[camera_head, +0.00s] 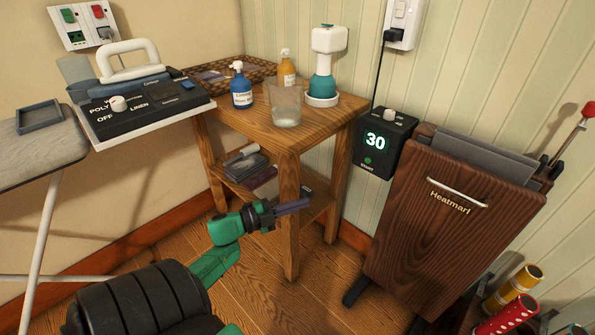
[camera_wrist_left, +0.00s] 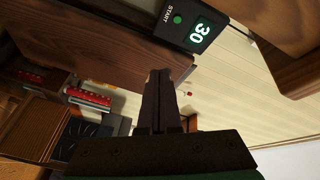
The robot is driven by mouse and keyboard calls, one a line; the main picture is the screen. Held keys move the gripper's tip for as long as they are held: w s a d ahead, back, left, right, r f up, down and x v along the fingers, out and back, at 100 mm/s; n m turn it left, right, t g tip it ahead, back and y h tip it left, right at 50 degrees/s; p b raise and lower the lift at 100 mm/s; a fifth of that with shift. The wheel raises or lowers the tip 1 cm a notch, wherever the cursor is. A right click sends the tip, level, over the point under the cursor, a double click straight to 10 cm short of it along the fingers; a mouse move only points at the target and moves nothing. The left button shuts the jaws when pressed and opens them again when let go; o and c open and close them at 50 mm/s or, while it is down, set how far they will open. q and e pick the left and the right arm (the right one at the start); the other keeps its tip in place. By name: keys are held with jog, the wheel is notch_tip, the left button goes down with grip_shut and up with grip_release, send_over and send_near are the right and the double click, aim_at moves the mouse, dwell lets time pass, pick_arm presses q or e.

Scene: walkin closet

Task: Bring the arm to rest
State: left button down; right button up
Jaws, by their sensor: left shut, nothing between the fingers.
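My left gripper (camera_head: 294,206) is shut and empty, held in the air in front of the small wooden table (camera_head: 345,108). Its green and black arm comes in from the lower left of the head view. In the left wrist view the two dark fingers of the left gripper (camera_wrist_left: 158,85) lie together with nothing between them. My right gripper is in neither view.
An ironing board (camera_head: 40,150) with a control panel stands at left. The table holds a blue bottle (camera_head: 241,92), a clear cup (camera_head: 286,108) and a green-white bottle (camera_head: 326,70). A wooden press (camera_head: 450,215) with a timer box (camera_head: 384,140) stands at right. Bare floor lies between.

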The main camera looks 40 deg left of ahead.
pick_arm(q)
jog(key=shift+a+f+n, duration=0.2)
jog(key=shift+f+n, duration=0.1)
